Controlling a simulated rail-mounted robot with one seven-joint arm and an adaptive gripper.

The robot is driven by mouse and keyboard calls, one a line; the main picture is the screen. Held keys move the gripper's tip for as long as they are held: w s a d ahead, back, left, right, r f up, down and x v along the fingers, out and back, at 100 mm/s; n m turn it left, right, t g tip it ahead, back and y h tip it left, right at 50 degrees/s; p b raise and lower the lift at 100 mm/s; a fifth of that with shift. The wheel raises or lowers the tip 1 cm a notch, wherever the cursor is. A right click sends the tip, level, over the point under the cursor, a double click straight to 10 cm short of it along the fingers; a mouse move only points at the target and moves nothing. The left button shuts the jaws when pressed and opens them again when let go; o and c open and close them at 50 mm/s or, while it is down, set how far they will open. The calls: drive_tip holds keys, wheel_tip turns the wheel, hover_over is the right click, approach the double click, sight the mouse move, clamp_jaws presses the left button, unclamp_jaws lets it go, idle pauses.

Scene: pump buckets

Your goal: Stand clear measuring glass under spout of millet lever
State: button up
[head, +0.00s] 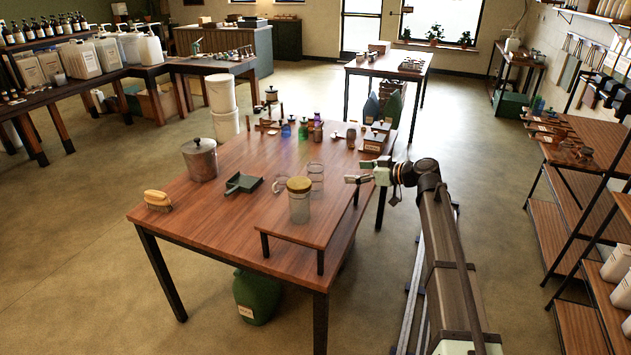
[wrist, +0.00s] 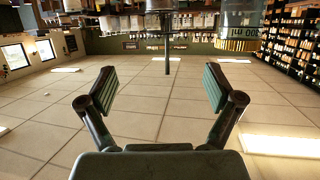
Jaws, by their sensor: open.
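A clear, open-looking glass (head: 316,178), which looks like the measuring glass, stands upright on the near wooden table, just behind a lidded jar. My gripper (head: 357,172) is open and empty, to the right of the glass and apart from it, pointing left over the table. In the wrist view, which appears upside down, both fingers of my gripper (wrist: 160,92) are spread with nothing between them. I cannot pick out the glass there with certainty. No millet label can be read, so I cannot tell which thing is the millet lever or its spout.
The lidded jar (head: 299,205) stands in front of the glass on a low raised shelf (head: 290,228). A metal pot (head: 200,160), a green dustpan (head: 243,184) and a brush (head: 157,201) are left. Several small bottles and boxes crowd the table's back.

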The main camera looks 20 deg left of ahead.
sight(323, 170)
drive_tip(key=p+x, duration=0.5)
drive_tip(key=x, duration=0.6)
drive_tip(key=shift+a+r, duration=0.1)
drive_tip(key=shift+a, duration=0.35)
drive_tip(key=p+x, duration=0.2)
drive_tip(key=x, duration=0.1)
drive_tip(key=shift+a, duration=0.15)
drive_tip(key=shift+a+f, duration=0.3)
drive_tip(key=shift+f, duration=0.05)
drive_tip(key=c, duration=1.5)
drive_tip(key=shift+r, duration=0.1)
